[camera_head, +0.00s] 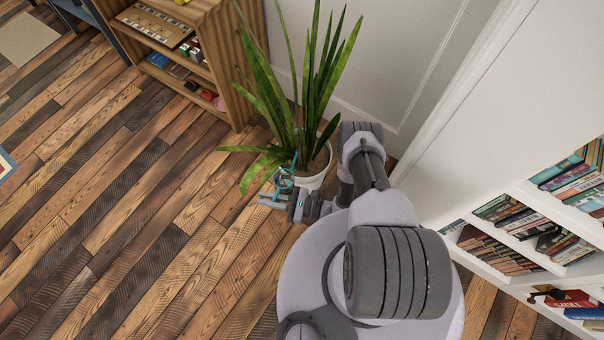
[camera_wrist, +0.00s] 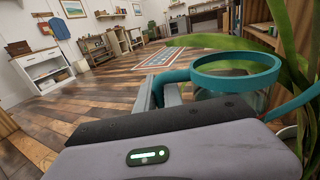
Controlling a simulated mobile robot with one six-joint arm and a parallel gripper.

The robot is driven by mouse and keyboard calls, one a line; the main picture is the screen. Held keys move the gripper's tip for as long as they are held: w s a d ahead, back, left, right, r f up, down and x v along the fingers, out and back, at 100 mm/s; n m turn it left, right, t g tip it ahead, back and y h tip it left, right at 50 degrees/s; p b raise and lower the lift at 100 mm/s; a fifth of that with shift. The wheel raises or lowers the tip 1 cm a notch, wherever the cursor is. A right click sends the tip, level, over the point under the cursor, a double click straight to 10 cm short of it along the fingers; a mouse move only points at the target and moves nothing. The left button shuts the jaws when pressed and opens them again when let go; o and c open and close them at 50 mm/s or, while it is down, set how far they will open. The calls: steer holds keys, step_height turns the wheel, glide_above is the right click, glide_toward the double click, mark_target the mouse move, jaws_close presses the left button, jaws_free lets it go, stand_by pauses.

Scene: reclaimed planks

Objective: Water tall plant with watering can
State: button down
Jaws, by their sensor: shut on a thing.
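The tall plant (camera_head: 306,95) has long upright green leaves and stands in a white pot (camera_head: 318,173) on the floor by the wall. Its leaves also show along the right of the wrist view (camera_wrist: 291,40). The teal watering can (camera_head: 284,178) is beside the near left of the pot, among the lower leaves. In the wrist view the can's round teal rim (camera_wrist: 236,72) is close in front of me. My gripper (camera_head: 274,199) is shut on the can, and its fingers show at the can's handle (camera_wrist: 172,80). I cannot see the spout clearly or any water.
A wooden shelf (camera_head: 232,60) with small items stands behind and left of the plant. A white bookcase (camera_head: 500,195) is on the right. Open plank floor (camera_head: 110,200) lies to the left. A patterned rug (camera_wrist: 165,55) is further off.

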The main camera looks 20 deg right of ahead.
steer(key=shift+s+a+f, duration=0.35)
steer(key=shift+s+f, duration=0.3)
steer(key=shift+f, duration=0.2)
steer(key=shift+r, duration=0.1)
step_height(320, 180, up, 5)
steer(key=w+d+m, duration=0.2)
steer(key=m, duration=0.1)
steer(key=shift+r+y, duration=0.15)
steer(key=shift+y, duration=0.25)
steer(key=shift+w+d+r+m, duration=0.4)
steer(key=shift+r+m, duration=0.15)
steer(key=shift+m, duration=0.05)
steer(key=shift+w+d+r, duration=0.15)
steer(key=shift+w+r, duration=0.05)
steer(key=shift+r, duration=0.05)
steer(key=shift+w+d+r+m+t, duration=0.35)
steer(key=shift+w+r+m, duration=0.1)
steer(key=shift+r+m, duration=0.3)
stand_by(0.9)
steer(key=shift+w+d+r+m, duration=0.65)
steer(key=shift+w+r, duration=0.05)
steer(key=shift+r, duration=0.2)
stand_by(2.0)
